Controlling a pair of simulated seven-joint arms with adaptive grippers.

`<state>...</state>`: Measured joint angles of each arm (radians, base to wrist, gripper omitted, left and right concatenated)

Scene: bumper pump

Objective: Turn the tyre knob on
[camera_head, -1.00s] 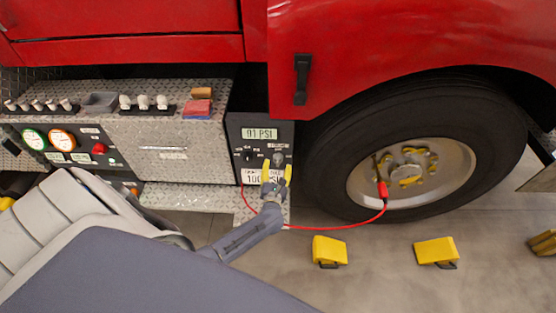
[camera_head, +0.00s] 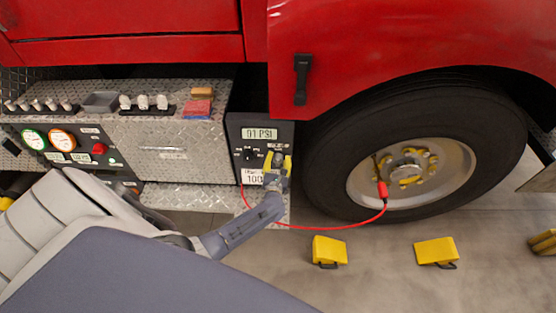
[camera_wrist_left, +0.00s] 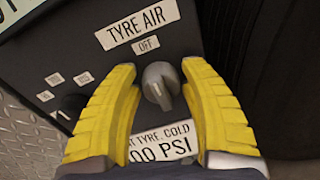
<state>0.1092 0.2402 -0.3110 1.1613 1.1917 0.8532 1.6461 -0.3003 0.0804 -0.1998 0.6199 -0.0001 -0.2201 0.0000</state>
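The tyre knob (camera_wrist_left: 160,84) is a grey round knob on the dark control panel (camera_wrist_left: 60,50), below the labels "TYRE AIR" and "OFF" in the left wrist view. My left gripper (camera_wrist_left: 158,100) has its yellow fingers on both sides of the knob, with visible gaps, most clearly on the left. In the head view my left gripper (camera_head: 278,163) is in front of the panel (camera_head: 240,125) and hides the knob. My right gripper is not in view.
A red hose (camera_head: 330,228) runs from the panel to the truck wheel's (camera_head: 400,130) hub. Yellow chocks (camera_head: 330,250) lie on the floor. A metal ledge (camera_head: 200,125) with switches and a red pad (camera_head: 197,107) is left of the panel.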

